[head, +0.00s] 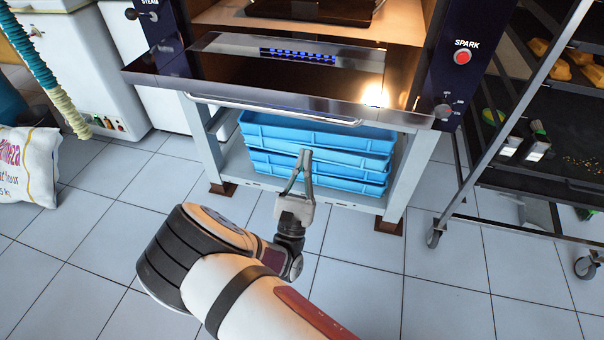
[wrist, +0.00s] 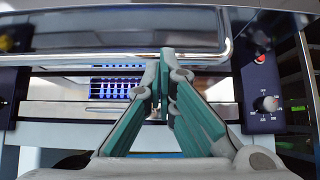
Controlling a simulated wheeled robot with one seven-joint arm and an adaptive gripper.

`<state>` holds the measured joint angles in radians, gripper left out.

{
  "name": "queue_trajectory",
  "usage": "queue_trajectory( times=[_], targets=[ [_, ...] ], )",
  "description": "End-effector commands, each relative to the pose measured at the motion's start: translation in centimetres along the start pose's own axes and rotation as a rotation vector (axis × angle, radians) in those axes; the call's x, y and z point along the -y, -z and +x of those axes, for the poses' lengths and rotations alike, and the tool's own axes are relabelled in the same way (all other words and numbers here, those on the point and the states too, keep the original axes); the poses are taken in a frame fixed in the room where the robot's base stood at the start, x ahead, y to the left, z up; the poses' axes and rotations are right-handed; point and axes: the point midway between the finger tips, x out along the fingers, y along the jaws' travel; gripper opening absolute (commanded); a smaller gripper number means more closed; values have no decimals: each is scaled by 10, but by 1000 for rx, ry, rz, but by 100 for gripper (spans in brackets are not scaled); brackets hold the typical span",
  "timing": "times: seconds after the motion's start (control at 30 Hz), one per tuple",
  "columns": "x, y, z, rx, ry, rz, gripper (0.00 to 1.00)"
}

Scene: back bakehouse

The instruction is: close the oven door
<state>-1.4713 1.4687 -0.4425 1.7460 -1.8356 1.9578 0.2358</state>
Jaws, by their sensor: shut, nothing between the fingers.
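The oven door (head: 230,78) is open and lies about flat, sticking out from the front of the oven.
Stacked blue crates (head: 290,120) fill the stand below the oven. A control panel (head: 463,57) with a red button and knob is at right. A wheeled rack (head: 530,100) stands right of that. A flour sack (head: 28,165) lies at left. The tiled floor in front is clear.

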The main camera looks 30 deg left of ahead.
Motion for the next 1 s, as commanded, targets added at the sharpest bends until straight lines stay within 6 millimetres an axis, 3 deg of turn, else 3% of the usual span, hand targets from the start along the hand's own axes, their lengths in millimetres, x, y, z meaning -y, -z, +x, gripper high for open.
queue_trajectory(
  times=[0.2, 0.4, 1.0],
  targets=[
    [1, 1, 44, 1, 5, 1, 0],
    [0, -18, 63, -1, 2, 1, 0],
    [0, -28, 73, -2, 1, 0, 0]
  ],
)
